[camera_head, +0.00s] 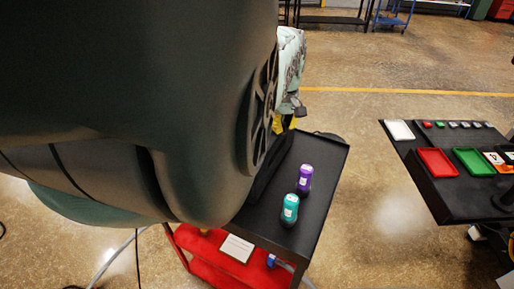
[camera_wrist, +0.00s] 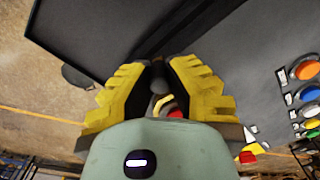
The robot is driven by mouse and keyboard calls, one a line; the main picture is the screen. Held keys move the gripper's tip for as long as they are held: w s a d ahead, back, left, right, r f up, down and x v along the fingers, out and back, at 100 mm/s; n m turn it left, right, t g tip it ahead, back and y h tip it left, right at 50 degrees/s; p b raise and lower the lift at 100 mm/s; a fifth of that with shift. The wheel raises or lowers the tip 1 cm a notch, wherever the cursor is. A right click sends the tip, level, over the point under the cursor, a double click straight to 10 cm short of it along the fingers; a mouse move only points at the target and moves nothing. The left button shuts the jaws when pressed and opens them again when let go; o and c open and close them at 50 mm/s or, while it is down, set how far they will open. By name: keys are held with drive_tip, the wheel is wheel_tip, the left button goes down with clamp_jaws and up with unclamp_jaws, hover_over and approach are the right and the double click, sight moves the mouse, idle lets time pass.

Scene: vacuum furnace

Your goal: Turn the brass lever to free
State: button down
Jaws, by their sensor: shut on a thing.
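My gripper (camera_wrist: 158,70) shows in the wrist view with its two yellow fingers closed around a small part. That part has a dark rounded end and a brassy curved piece, which I take to be the brass lever (camera_wrist: 166,103). A bit of red shows beside it. The fingers hide most of the lever, so its angle cannot be told. In the head view my own arm hides the lever, and only a little yellow of my gripper (camera_head: 284,123) shows beyond the arm.
A grey panel in the wrist view carries an orange button (camera_wrist: 304,69), a blue button (camera_wrist: 308,95) and others. In the head view a black-topped cart (camera_head: 322,160) holds a purple bottle (camera_head: 304,179) and a teal bottle (camera_head: 290,208). A black table (camera_head: 462,206) stands right, with open floor between.

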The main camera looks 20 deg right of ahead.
sight(283, 123)
drive_tip(key=shift+s+f, duration=0.1)
idle(0.3)
drive_tip(key=c, duration=0.9)
unclamp_jaws()
drive_tip(key=shift+o, duration=0.2)
drive_tip(key=shift+r, duration=0.2)
drive_tip(key=shift+d+r, duration=0.1)
drive_tip(key=shift+r, duration=0.6)
drive_tip(key=shift+w+r, duration=0.2)
drive_tip(key=shift+r, duration=0.4)
wheel_tip(283, 123, up, 9)
drive_tip(key=shift+a, duration=0.2)
drive_tip(key=shift+s, duration=0.1)
